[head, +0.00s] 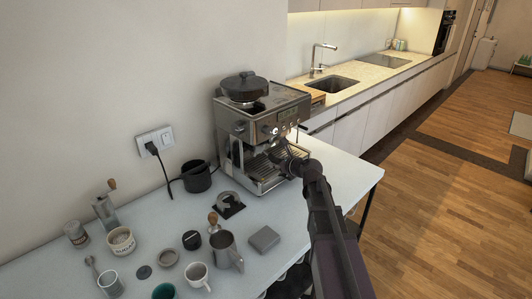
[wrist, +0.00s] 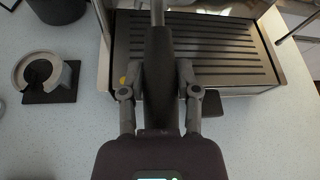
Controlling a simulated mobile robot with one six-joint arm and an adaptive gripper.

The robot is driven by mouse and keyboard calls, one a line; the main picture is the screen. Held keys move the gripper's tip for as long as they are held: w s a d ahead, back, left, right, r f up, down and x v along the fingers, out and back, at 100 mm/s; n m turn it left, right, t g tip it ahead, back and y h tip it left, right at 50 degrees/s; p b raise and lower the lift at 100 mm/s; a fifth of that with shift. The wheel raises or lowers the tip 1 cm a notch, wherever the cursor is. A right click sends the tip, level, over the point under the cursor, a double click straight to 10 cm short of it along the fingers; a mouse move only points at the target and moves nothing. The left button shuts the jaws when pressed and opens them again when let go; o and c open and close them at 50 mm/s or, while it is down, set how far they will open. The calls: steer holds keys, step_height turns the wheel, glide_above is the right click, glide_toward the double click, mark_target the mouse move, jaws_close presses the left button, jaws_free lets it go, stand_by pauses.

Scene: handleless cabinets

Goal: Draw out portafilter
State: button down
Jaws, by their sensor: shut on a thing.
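The espresso machine (head: 232,125) stands on the white table against the wall. My gripper (head: 292,165) reaches in at its front, below the brewing head. In the wrist view my gripper (wrist: 159,78) has its two fingers on either side of the portafilter's dark handle (wrist: 158,52) and is shut on it. The handle points out from the machine, above the slatted drip tray (wrist: 225,48). The portafilter's basket and its joint to the machine are hidden, so I cannot tell whether it is still locked in.
A tamping stand (head: 230,203) and a black knock box (head: 196,177) are left of the machine. A steel pitcher (head: 226,251), a white cup (head: 198,276) and a grey square block (head: 264,239) lie nearer. The table's right front area is mostly clear.

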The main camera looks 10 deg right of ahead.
steer(key=shift+r, duration=0.1)
steer(key=shift+s+d+r+g+p, duration=0.2)
steer(key=shift+s+d+p, duration=0.1)
steer(key=shift+s+p, duration=0.2)
steer(key=shift+s+d+r+g+p, duration=0.15)
steer(key=shift+s+d+p, duration=0.2)
steer(key=shift+p, duration=0.25)
steer(key=shift+h, duration=0.3)
steer(key=shift+s, duration=0.1)
stand_by(0.3)
steer(key=shift+s+d+r, duration=0.1)
steer(key=shift+s+d, duration=0.7)
steer(key=shift+s, duration=0.3)
steer(key=shift+s+d, duration=0.2)
steer(key=shift+s, duration=0.05)
steer(key=shift+s+d, duration=0.5)
steer(key=shift+s, duration=0.2)
steer(key=shift+s+d, duration=0.5)
steer(key=shift+s, duration=0.2)
steer(key=shift+s+d, duration=0.15)
steer(key=shift+s, duration=0.05)
steer(key=shift+s+d+r, duration=0.1)
steer(key=shift+s+d, duration=0.45)
steer(key=shift+s, duration=0.15)
steer(key=shift+s+d, duration=0.5)
steer(key=shift+s, duration=0.2)
